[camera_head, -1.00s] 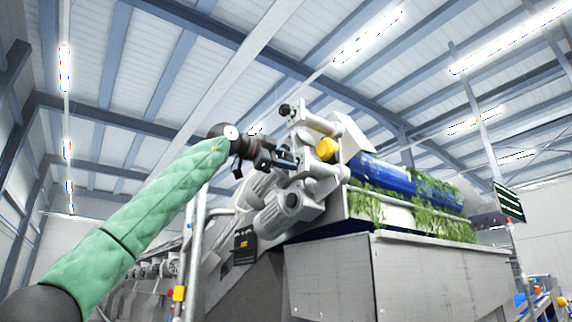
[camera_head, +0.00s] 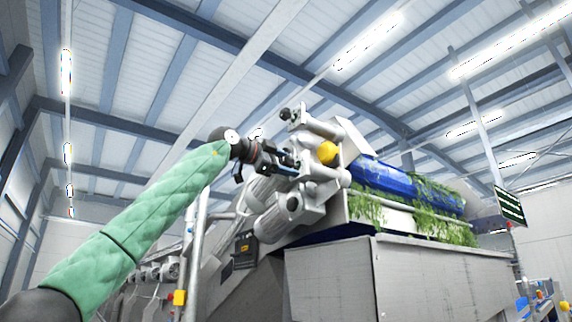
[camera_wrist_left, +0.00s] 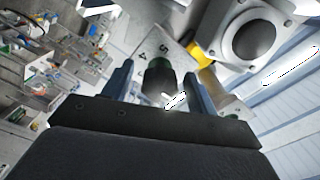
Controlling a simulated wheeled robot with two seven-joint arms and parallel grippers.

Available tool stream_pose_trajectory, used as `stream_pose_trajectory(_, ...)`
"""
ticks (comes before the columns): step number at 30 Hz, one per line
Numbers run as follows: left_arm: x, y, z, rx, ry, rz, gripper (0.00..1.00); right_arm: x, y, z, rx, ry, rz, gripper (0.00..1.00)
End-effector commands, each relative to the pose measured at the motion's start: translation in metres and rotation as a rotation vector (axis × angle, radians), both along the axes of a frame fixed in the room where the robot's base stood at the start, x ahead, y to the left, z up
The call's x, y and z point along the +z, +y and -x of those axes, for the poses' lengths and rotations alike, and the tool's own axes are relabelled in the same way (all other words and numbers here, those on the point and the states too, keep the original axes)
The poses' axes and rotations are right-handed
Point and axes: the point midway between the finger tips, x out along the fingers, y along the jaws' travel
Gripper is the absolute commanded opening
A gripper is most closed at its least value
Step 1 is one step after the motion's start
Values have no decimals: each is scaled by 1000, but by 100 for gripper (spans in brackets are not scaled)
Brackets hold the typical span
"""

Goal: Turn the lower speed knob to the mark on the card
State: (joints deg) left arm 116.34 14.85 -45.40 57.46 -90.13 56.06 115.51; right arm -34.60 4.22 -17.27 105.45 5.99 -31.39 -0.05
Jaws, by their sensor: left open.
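My left gripper (camera_head: 286,162) is open at the machine's side. In the left wrist view its two blue-grey fingers (camera_wrist_left: 158,78) stand on either side of a dark round knob (camera_wrist_left: 160,76) with a greenish ring at its base. I cannot see clear contact. Behind it is a pale dial plate (camera_wrist_left: 147,50) with the digits 4 and 5. In the head view this knob is hidden by the gripper. An upper black knob (camera_head: 285,113) sticks out higher on the machine. I cannot make out the card or its mark. My right gripper is not in view.
A yellow round cap (camera_head: 327,152) and grey motors (camera_head: 288,206) sit close to the gripper. The blue drum (camera_head: 385,177) carries greens (camera_head: 440,222) above a grey metal tank (camera_head: 400,275). A dark sign (camera_head: 510,205) hangs at right. Open air lies above the arm.

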Motion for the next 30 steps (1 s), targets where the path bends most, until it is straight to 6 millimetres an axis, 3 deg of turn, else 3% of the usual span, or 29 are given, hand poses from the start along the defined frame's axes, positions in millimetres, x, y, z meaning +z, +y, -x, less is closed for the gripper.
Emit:
stream_pose_trajectory(16,-1,55,38,1,0,0,58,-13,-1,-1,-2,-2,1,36)
stream_pose_trajectory(30,0,64,45,1,1,0,58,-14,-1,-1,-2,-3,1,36)
